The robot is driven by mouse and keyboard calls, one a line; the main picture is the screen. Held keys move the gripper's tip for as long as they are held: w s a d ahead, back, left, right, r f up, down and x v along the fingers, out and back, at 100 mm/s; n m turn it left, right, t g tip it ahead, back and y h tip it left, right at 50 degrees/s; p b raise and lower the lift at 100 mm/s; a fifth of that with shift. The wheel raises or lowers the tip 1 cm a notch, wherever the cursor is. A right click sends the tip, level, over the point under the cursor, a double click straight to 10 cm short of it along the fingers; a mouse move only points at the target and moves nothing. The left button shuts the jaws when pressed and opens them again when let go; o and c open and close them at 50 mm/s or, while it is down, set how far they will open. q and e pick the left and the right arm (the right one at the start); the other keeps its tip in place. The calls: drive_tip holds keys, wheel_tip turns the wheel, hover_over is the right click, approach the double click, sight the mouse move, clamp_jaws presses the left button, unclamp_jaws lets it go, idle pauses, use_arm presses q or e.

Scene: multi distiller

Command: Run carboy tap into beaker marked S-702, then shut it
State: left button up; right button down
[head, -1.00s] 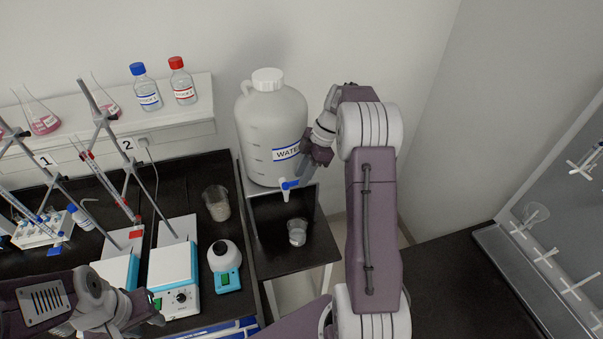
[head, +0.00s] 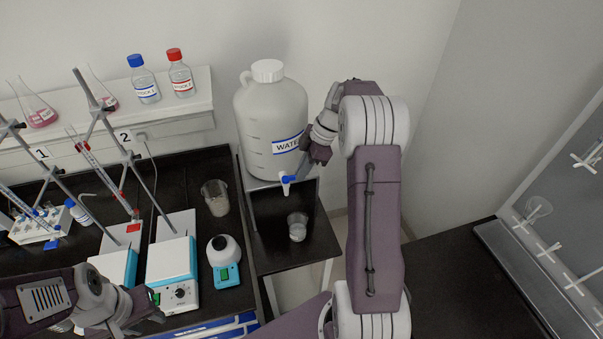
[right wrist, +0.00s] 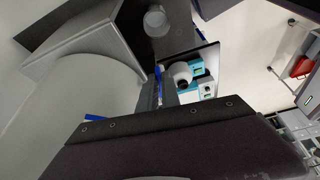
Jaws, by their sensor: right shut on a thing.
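The white carboy (head: 270,112) labelled WATER stands at the middle back. Its white tap (head: 286,189) with a blue handle (head: 289,179) points down at the front. My right gripper (head: 302,172) is at the tap, shut on the blue handle; in the right wrist view its dark fingers (right wrist: 160,92) meet next to a blue bit of handle (right wrist: 158,71). A beaker (head: 297,228) stands below the tap on the dark stand; it also shows in the right wrist view (right wrist: 157,21). Its marking is not readable. My left gripper (head: 140,312) hangs at lower left, its jaws unclear.
Another beaker (head: 215,200) with cloudy contents stands on the black bench left of the stand (head: 270,256). Near it are a small white-and-teal device (head: 224,262), a stirrer plate (head: 172,262) and burette stands. Two bottles with blue (head: 143,80) and red (head: 180,75) caps stand on the shelf.

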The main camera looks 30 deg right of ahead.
drive_tip(key=shift+s+a+m+t+h+b, duration=0.25)
drive_tip(key=shift+s+m+t+b, duration=0.15)
drive_tip(key=shift+m+b, duration=0.7)
drive_tip(key=shift+s+a+m+t+h+b, duration=0.15)
drive_tip(key=shift+s+m+t+h+b, duration=0.15)
drive_tip(key=shift+m+b, duration=0.75)
drive_tip(key=c, duration=1.6)
unclamp_jaws()
drive_tip(key=shift+s, duration=0.1)
drive_tip(key=shift+o, duration=0.2)
drive_tip(key=shift+r, duration=0.1)
drive_tip(key=v, duration=0.9)
drive_tip(key=shift+b, duration=0.4)
